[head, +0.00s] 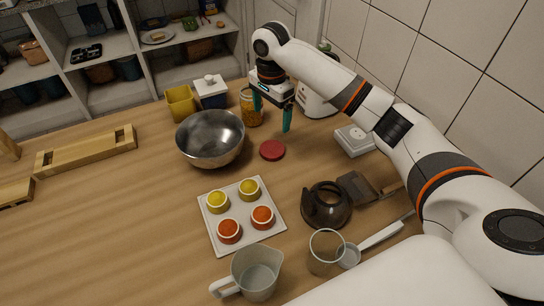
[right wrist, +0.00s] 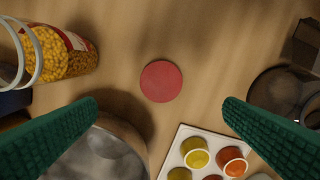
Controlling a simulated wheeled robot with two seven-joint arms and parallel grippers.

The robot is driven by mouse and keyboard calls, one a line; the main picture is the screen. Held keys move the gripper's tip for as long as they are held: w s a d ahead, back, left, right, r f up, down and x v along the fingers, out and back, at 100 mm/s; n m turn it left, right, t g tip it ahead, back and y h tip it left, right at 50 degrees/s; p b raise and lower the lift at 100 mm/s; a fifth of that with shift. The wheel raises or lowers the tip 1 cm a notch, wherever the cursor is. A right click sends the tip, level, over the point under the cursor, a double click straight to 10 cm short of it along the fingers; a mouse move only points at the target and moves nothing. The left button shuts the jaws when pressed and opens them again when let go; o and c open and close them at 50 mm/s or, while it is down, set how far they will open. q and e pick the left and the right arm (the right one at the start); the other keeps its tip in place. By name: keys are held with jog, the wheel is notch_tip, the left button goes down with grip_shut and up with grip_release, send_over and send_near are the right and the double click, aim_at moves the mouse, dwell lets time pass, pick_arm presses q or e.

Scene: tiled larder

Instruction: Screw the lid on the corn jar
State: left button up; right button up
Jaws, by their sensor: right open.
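The corn jar (head: 251,108) stands on the wooden counter behind the metal bowl, full of yellow kernels. In the right wrist view the corn jar (right wrist: 68,58) is at the upper left, with a wire clasp or ring at its mouth. The red lid (head: 272,150) lies flat on the counter, apart from the jar. In the right wrist view the lid (right wrist: 161,81) is near the top centre. My right gripper (head: 272,118) is open and empty, with green fingers pointing down above the counter, between jar and lid. My left gripper is out of view.
A metal bowl (head: 211,138) stands left of the lid. A white tray (head: 240,216) with several small cups lies in front. A coffee pot (head: 326,206) and a white scale-like box (head: 354,140) are to the right. A white canister (head: 318,98) stands behind my gripper.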

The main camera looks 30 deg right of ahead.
dwell(0.3)
send_over(272, 149)
notch_tip(272, 149, down, 7)
jog(key=shift+w+r, duration=0.1)
jog(key=shift+w, duration=0.05)
dwell(0.3)
jog(key=shift+f, duration=2.65)
jog(key=shift+c, duration=0.3)
jog(key=c, duration=1)
